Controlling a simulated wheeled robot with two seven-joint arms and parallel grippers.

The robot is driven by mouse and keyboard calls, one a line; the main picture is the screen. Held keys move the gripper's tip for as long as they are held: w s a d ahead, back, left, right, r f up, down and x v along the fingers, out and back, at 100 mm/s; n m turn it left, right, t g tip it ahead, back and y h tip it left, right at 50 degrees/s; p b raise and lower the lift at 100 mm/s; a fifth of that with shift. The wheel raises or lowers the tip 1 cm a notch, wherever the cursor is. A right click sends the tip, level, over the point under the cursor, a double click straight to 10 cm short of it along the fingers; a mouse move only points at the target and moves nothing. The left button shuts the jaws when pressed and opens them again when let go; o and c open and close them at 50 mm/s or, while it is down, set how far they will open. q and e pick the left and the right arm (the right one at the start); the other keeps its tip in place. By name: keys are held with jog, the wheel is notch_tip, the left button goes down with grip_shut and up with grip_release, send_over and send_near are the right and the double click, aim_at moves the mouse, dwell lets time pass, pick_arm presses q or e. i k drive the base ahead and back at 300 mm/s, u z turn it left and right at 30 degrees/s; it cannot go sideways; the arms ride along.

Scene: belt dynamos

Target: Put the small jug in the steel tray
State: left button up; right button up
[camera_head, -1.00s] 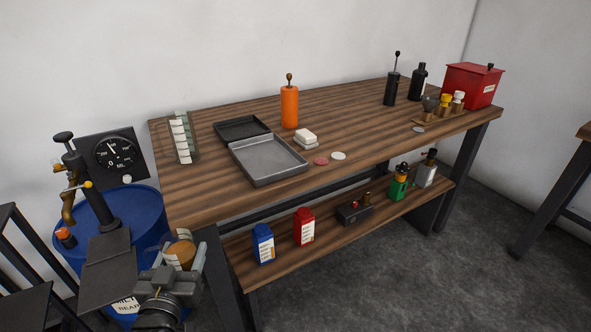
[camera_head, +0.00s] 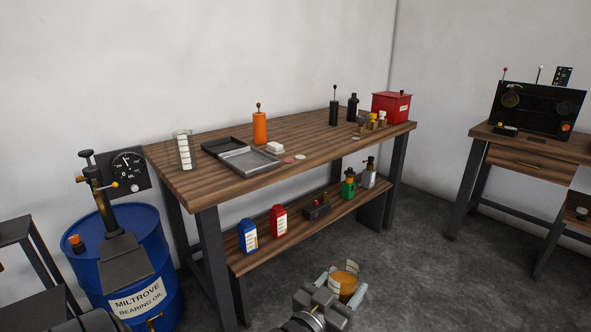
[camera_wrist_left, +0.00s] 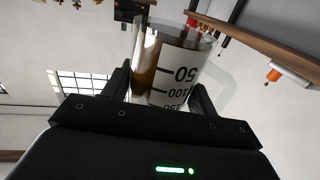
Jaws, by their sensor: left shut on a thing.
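My left gripper (camera_head: 338,287) is shut on the small jug (camera_head: 347,279), a clear measuring jug with a white graduated scale and brown liquid. It holds the jug roughly upright over open floor, in front of the bench and apart from it. In the left wrist view the jug (camera_wrist_left: 172,75) sits between the two dark fingers, its scale marks at 50 and 100 showing. The steel tray (camera_head: 262,166) is a shallow grey tray lying flat and empty on the bench top, left of its middle. My right gripper is not in view.
A black tray (camera_head: 216,146) lies behind the steel tray. An orange bottle (camera_head: 260,128), white blocks (camera_head: 275,148) and small discs (camera_head: 300,157) are close by. Bottles fill parts of the lower shelf (camera_head: 262,250). A blue drum (camera_head: 150,235) stands left.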

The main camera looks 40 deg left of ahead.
aim_at(256, 167)
jog(key=z, duration=0.3)
jog(key=i, duration=2.05)
jog(key=u, duration=1.25)
jog(key=i, duration=1)
jog(key=u, duration=1.1)
